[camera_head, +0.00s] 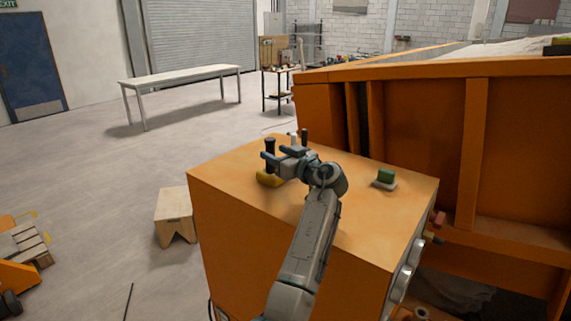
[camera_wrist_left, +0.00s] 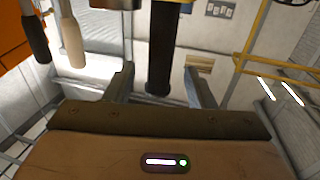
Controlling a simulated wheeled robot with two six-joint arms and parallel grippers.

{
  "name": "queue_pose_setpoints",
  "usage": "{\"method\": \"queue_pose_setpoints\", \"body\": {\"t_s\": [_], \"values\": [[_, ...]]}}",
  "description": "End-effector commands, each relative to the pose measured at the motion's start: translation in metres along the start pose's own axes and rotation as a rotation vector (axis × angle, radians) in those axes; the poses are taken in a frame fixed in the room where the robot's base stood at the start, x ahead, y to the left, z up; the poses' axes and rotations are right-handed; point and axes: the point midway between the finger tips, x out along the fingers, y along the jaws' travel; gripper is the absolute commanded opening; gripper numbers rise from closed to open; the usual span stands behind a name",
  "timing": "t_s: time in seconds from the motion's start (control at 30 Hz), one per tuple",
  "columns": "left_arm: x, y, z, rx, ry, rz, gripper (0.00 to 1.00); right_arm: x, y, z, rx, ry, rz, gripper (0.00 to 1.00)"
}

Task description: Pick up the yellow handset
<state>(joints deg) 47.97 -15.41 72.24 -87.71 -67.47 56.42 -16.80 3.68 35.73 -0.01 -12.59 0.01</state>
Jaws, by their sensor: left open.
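The yellow handset (camera_head: 268,179) sits near the left edge of the orange cabinet's top; only its yellow lower part shows clearly, partly hidden by my left gripper (camera_head: 277,157). A black upright grip (camera_head: 270,146) rises just above the yellow part; I cannot tell whether both are one piece. In the left wrist view, a black cylinder (camera_wrist_left: 160,45) stands between the spread fingers of my left gripper (camera_wrist_left: 160,86), with gaps on both sides. The gripper is open. My right gripper is not in view.
The orange cabinet (camera_head: 240,215) also carries a green block on a pale base (camera_head: 385,178) at right. Black (camera_head: 305,137) and pale (camera_head: 293,137) upright handles stand just behind the gripper. The large orange sandbed (camera_head: 420,140) is behind at right. Floor at left holds a wooden stool (camera_head: 174,208).

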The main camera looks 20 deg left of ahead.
Motion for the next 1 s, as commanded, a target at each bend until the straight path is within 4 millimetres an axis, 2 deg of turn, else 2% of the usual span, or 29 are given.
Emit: {"method": "queue_pose_setpoints", "body": {"t_s": [0.03,0.2,0.5,0.57,0.77,1.0], "values": [[0.009,-0.001,-0.006,0.003,0.001,-0.002,0.5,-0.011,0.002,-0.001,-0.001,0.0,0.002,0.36],[0.032,-0.001,-0.005,0.002,0.001,-0.002,0.5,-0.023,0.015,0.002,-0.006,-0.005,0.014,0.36],[0.038,0.0,-0.001,-0.001,-0.001,0.0,0.5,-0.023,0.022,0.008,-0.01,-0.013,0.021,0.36],[0.038,0.0,-0.001,-0.001,-0.001,0.0,0.4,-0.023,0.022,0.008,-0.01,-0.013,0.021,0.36],[0.037,0.0,-0.001,-0.001,-0.001,0.0,0.01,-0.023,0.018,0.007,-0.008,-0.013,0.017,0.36],[0.037,0.0,-0.003,-0.003,0.001,-0.001,0.0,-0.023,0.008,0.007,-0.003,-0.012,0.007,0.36]]}}
